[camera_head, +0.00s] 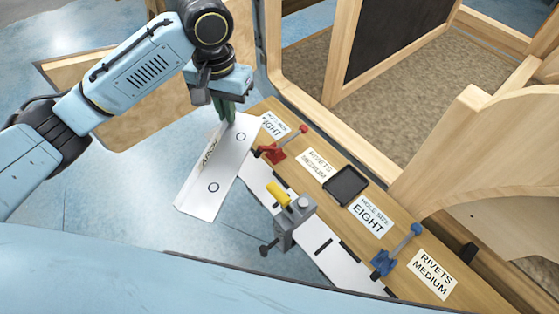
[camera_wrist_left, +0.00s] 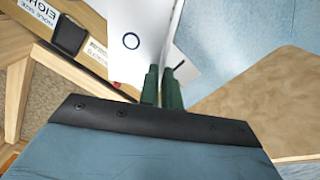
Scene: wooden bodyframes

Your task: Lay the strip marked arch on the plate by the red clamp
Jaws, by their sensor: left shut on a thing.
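My left gripper (camera_head: 225,112) has its green fingers shut on the upper end of a white strip (camera_head: 215,175). The strip has two dark rings and a small dark marking that I cannot read surely. It hangs tilted to the left of the red clamp (camera_head: 280,147), over the blue floor. A pale plate (camera_head: 256,172) lies along the wooden rail's near edge beside the red clamp, partly hidden by the strip. In the left wrist view the strip (camera_wrist_left: 138,60) stands between the green fingers (camera_wrist_left: 162,88). My right gripper is not in view.
A grey clamp block with a yellow handle (camera_head: 285,197) stands on the rail's near edge. A dark tray (camera_head: 346,184), a blue clamp (camera_head: 384,263) and printed labels (camera_head: 371,215) are along the wooden rail (camera_head: 325,201). Wooden frames rise at the right.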

